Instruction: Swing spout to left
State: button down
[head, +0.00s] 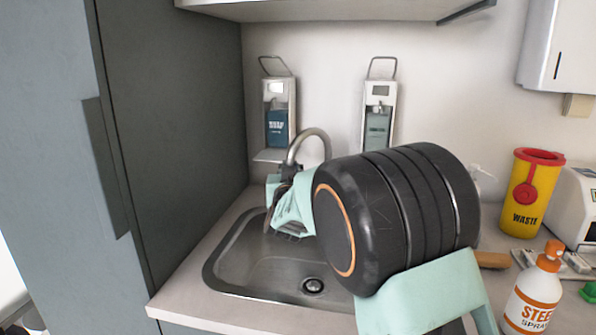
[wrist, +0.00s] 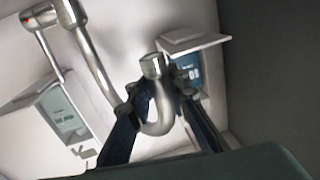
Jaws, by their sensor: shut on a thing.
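The curved metal spout (head: 311,134) rises behind the sink and arches over to the left, its outlet end down at my gripper. My gripper (head: 279,190) is at the spout's outlet end, over the left back part of the basin. In the wrist view, the hooked end of the spout (wrist: 156,112) sits between the two dark fingers of my gripper (wrist: 156,98), which are shut on it. The spout's lower part and the tap base are hidden behind my arm in the head view.
The steel sink (head: 235,262) lies below, with a tall dark cabinet (head: 180,110) close on its left. Two wall dispensers (head: 279,115) hang behind. A yellow waste bin (head: 530,195) and an orange-capped spray bottle (head: 532,295) stand on the counter at right.

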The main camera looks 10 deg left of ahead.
jog(key=shift+a, duration=0.9)
jog(key=c, duration=1.8)
grip_release()
jog(key=shift+c, duration=0.2)
jog(key=shift+d, duration=0.2)
jog(key=s+d, duration=0.2)
jog(key=s, duration=0.9)
jog(key=shift+s, duration=0.4)
